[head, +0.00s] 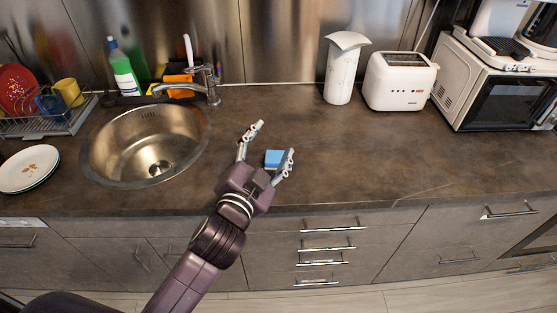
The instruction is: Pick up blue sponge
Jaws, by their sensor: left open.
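A small blue sponge (274,158) lies on the dark countertop (350,150), to the right of the sink. My left gripper (269,141) is open above the counter. Its two fingers are spread, one to the left of the sponge and one at its right side. The sponge shows between the fingers, nearer the right one; I cannot tell whether that finger touches it. Part of the sponge's near side is hidden by the gripper. My right gripper is not in view.
A round metal sink (120,150) with a faucet (207,84) is on the left. A white container (341,75), toaster (399,82) and microwave (490,85) stand along the back right. The counter's right front is clear.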

